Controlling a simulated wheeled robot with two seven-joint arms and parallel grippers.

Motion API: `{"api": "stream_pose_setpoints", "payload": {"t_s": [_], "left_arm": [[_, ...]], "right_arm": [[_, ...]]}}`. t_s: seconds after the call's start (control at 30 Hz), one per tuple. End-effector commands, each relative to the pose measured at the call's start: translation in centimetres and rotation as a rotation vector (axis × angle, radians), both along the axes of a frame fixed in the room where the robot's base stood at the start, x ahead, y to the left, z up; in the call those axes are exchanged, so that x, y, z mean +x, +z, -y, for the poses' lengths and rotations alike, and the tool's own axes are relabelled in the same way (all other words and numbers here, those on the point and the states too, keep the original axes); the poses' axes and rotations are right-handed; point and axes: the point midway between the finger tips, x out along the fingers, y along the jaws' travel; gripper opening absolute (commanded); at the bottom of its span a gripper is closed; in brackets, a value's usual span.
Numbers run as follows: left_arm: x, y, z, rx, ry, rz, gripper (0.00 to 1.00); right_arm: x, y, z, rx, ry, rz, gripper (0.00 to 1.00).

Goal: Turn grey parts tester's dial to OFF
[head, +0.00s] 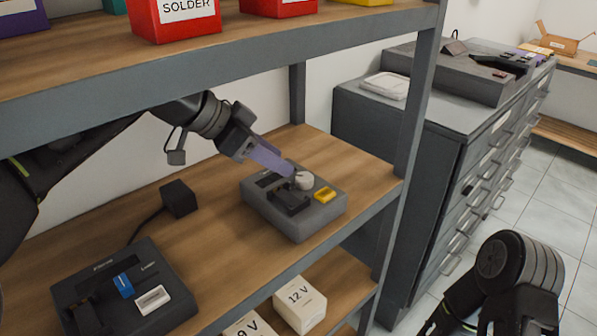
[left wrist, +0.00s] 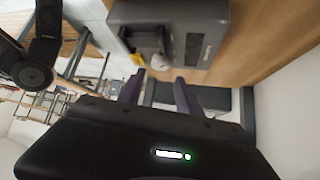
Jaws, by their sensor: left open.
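The grey parts tester (head: 310,222) sits on the wooden shelf in the head view, with a black clip-like part (head: 288,200) and a yellow piece (head: 325,194) on top. Its round pale dial (head: 304,181) is at the back of the top face. My left gripper (head: 289,171) comes down from the upper left, with its purple fingers right at the dial. In the left wrist view the tester (left wrist: 190,14) is at the top, and the dial (left wrist: 160,63) shows just beyond the open fingers (left wrist: 157,84). The dial's pointer setting is too small to read, and contact cannot be told.
A second dark device (head: 125,290) with blue and white parts lies front left on the shelf. A black block (head: 179,198) with a cable stands behind it. The upper shelf (head: 230,62) and a grey post (head: 408,130) bound the space. White boxes (head: 300,304) stand below.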

Motion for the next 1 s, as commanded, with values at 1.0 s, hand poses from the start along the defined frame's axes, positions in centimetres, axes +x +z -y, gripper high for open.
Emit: {"api": "stream_pose_setpoints", "payload": {"t_s": [1.0], "left_arm": [[2.2,-5.0,4.4,0.001,-0.001,-0.001,0.26]], "right_arm": [[0.0,-0.2,0.0,0.000,0.000,0.000,0.00]]}}
